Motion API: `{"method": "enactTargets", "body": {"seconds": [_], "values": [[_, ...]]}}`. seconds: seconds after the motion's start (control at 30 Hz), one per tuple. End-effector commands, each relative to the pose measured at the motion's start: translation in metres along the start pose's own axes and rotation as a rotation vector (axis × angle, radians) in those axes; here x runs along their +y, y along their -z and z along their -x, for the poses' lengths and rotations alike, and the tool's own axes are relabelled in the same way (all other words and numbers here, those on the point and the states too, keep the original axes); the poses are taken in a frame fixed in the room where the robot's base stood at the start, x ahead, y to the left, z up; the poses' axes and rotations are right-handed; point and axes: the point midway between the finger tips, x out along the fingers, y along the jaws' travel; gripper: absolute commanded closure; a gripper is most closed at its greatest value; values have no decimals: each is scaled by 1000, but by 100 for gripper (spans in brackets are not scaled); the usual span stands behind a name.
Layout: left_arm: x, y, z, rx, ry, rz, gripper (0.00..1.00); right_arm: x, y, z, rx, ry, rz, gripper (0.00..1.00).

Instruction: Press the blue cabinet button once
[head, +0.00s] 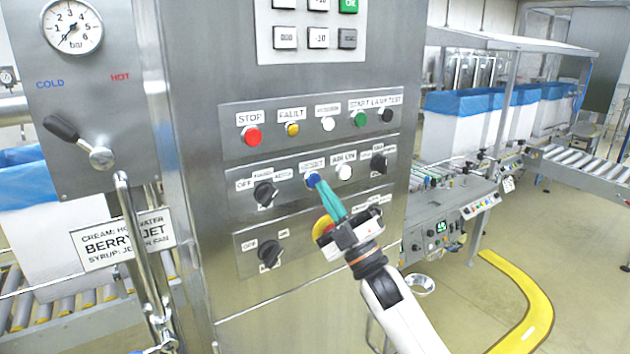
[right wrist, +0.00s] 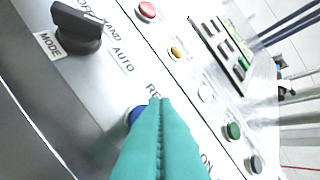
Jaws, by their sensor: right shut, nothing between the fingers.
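The blue button (head: 313,179) sits under the RESET label in the middle row of the steel cabinet panel. My right gripper (head: 322,186) is shut and empty, with its teal fingertips right at the button in the head view. In the right wrist view the blue button (right wrist: 136,114) shows at the left side of the teal fingertips (right wrist: 163,104), which partly cover it. I cannot tell whether the tips touch the button. My left gripper is not in view.
A white button (head: 344,172) and black rotary knobs (head: 264,193) flank the blue button. A red stop button (head: 252,136) and other buttons are in the row above. A yellow-based control (head: 323,227) lies below, partly behind my gripper. A lever valve (head: 80,140) stands at left.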

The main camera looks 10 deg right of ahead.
Motion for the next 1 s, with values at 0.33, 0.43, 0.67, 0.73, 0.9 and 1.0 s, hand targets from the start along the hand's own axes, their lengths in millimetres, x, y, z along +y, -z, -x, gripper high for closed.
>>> {"method": "enactTargets", "body": {"seconds": [0.33, 0.43, 0.67, 0.73, 0.9, 1.0], "values": [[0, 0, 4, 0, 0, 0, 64, -6, -6, 8, 0, 0, 0, 100], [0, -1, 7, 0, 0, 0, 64, -12, -12, 15, 0, 0, -1, 100], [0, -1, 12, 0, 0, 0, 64, -22, -22, 30, -1, 0, -1, 100], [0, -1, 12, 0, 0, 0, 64, -24, -24, 33, -1, 0, 0, 100], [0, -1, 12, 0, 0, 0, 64, -26, -26, 35, -1, 1, 0, 100], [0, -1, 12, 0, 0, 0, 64, -26, -26, 35, -1, 1, 0, 100]]}}
